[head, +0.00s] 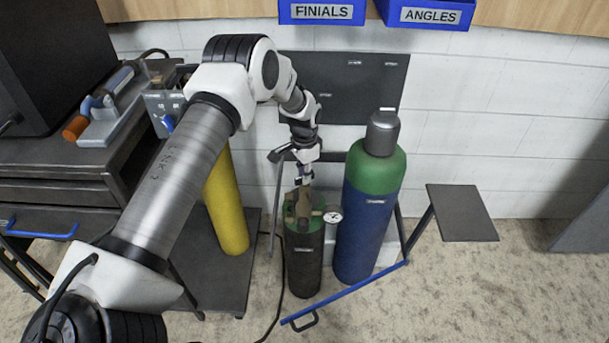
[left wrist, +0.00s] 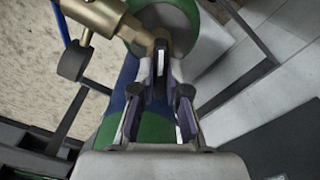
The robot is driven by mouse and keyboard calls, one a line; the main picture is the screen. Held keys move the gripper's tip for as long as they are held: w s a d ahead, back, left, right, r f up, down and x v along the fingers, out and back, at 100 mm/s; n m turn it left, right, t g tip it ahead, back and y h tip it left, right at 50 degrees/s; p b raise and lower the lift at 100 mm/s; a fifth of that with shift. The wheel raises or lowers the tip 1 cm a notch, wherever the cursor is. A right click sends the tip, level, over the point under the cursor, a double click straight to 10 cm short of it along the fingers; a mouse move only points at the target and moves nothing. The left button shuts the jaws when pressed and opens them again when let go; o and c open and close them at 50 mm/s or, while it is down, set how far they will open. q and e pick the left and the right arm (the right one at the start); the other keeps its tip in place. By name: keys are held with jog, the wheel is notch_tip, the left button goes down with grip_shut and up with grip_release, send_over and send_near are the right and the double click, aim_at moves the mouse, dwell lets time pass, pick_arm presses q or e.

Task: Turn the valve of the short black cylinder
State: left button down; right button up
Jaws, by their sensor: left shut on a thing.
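The short black cylinder (head: 305,265) with a green shoulder stands upright on the floor in the head view. Its brass valve (head: 304,206) is on top, with a round gauge (head: 333,217) at its right. My left gripper (head: 304,182) reaches down onto the valve from above. In the left wrist view, the left gripper's fingers (left wrist: 160,82) close at the end of the brass valve body (left wrist: 142,32). They are shut on the valve, whose gripped part is mostly hidden between the fingertips. My right gripper is not in view.
A taller blue cylinder (head: 367,225) with a green shoulder and grey cap stands close at the right. A yellow cylinder (head: 227,205) stands at the left. A blue-edged bar (head: 345,293) crosses low in front. Finials (head: 322,12) and angles (head: 428,15) bins hang above.

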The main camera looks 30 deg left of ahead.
pick_arm(q)
jog(key=m+b, duration=0.1)
jog(key=m, duration=0.5)
jog(key=shift+f+m, duration=0.1)
jog(key=shift+m, duration=0.2)
dwell(0.4)
jog(key=c, duration=1.2)
grip_release()
notch_tip(320, 180, up, 12)
